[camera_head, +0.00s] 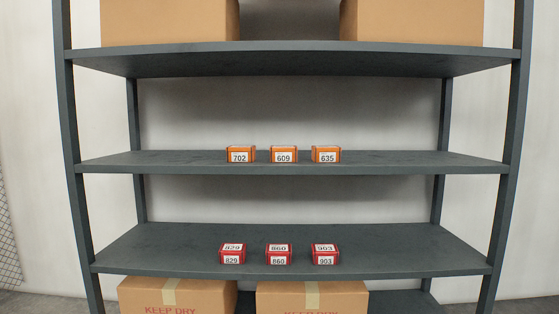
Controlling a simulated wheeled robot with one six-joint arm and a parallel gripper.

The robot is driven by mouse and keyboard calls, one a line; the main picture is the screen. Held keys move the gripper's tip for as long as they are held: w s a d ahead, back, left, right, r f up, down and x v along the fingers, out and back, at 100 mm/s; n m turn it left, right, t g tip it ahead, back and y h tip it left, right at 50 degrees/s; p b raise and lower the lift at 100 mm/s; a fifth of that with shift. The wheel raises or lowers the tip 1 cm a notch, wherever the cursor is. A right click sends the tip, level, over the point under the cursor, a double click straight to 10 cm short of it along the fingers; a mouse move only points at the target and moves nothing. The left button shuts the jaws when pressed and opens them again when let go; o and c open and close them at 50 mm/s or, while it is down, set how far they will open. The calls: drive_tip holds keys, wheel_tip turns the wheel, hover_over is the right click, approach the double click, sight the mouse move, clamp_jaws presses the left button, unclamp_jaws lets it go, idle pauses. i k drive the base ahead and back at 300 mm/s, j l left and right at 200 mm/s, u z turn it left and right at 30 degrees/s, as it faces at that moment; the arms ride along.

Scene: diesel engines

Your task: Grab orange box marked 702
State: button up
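The orange box marked 702 (240,154) sits on the middle shelf of a dark grey shelving unit. It is the leftmost in a row of orange boxes, with its white label facing me. The orange box marked 609 (284,154) stands to its right, and the orange box marked 635 (326,154) is at the right end of the row. Small gaps separate the boxes. My gripper is not in view.
The shelf below holds red boxes marked 829 (232,254), 860 (278,254) and 903 (325,254). Large cardboard boxes stand on the top shelf (290,50) and at the bottom. The middle shelf (420,162) is clear on both sides of the row. Uprights bound the shelves.

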sight(235, 154)
drive_tip(key=i+l+u, duration=0.1)
drive_tip(key=l+u, duration=0.15)
drive_tip(key=l, duration=0.2)
drive_tip(key=l+u, duration=0.25)
drive_tip(key=l, duration=0.15)
drive_tip(key=i+l, duration=0.1)
drive_tip(key=i, duration=1.4)
drive_tip(key=i+l+u, duration=0.1)
drive_tip(key=i, duration=0.65)
